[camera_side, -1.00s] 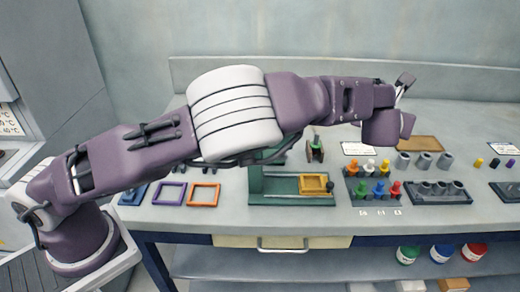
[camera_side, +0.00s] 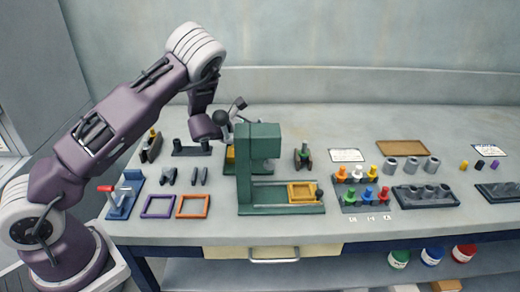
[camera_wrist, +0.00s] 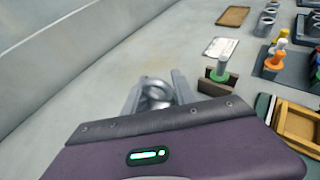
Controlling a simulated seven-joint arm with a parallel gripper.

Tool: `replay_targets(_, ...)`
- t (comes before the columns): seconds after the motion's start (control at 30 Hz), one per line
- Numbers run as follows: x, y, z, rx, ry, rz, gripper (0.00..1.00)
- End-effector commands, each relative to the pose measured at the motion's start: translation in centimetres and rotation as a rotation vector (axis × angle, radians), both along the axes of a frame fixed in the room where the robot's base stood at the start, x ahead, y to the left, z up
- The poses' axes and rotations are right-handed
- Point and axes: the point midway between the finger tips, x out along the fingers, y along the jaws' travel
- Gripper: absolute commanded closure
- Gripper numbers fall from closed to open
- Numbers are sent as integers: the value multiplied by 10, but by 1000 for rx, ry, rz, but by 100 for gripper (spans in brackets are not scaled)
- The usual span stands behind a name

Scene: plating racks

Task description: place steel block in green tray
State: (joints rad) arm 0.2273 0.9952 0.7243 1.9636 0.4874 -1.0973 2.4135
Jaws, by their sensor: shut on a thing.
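My gripper (camera_side: 236,108) is raised above the back of the table, just behind and left of the green machine's top in the side view. In the wrist view its two grey fingers (camera_wrist: 157,88) are shut on a shiny grey metal piece (camera_wrist: 155,93) with a rounded, ring-like face. I cannot tell whether this piece is the steel block. I cannot make out a separate green tray. The green machine (camera_side: 258,165) has a green base (camera_side: 262,208) carrying a small yellow tray (camera_side: 301,193), which also shows in the wrist view (camera_wrist: 297,126).
A purple frame (camera_side: 157,206) and an orange frame (camera_side: 193,206) lie at the front left beside a blue clamp (camera_side: 121,198). Grey cylinders (camera_side: 412,163), racks of coloured pegs (camera_side: 362,187) and a brown board (camera_side: 403,148) stand at the right. The back strip is mostly clear.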

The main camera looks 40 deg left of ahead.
Motion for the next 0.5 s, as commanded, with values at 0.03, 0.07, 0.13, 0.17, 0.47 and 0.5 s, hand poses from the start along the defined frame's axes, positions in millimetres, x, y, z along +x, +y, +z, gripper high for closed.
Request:
replay_targets(0.03, 0, 1, -7, 1, -2, 1, 100)
replay_targets(0.07, 1, 1, -10, 1, -3, 1, 100)
replay_targets(0.13, 1, 0, -22, 0, -2, 0, 100)
replay_targets(0.17, 0, 1, -29, 0, -1, 1, 100)
replay_targets(0.47, 1, 0, -51, 0, -6, 1, 100)
replay_targets(0.5, 1, 0, -51, 0, -6, 1, 100)
